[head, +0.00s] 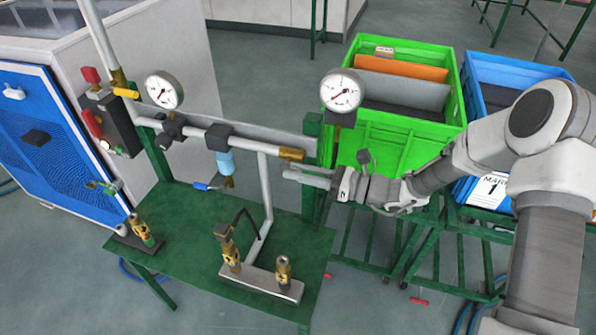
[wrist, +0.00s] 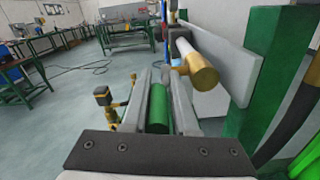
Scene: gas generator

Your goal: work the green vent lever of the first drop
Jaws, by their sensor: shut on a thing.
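The green vent lever (wrist: 159,108) shows in the wrist view as a green cylinder between the two grey fingers of my gripper (wrist: 161,80). The fingers lie along both sides of it, and my gripper is shut on it. In the head view my gripper (head: 308,175) reaches in from the right, just below the brass end (head: 291,154) of the grey horizontal pipe (head: 190,133). The lever cannot be made out there, hidden by the fingers. The brass end also shows in the wrist view (wrist: 198,72), just above and right of the fingertips.
A green post (head: 312,140) and grey rail stand close behind my gripper. A pressure gauge (head: 341,90) is above it. Brass fittings (head: 283,270) stand on the green bench (head: 185,215) below. Green (head: 385,135) and blue crates (head: 500,75) are behind my arm.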

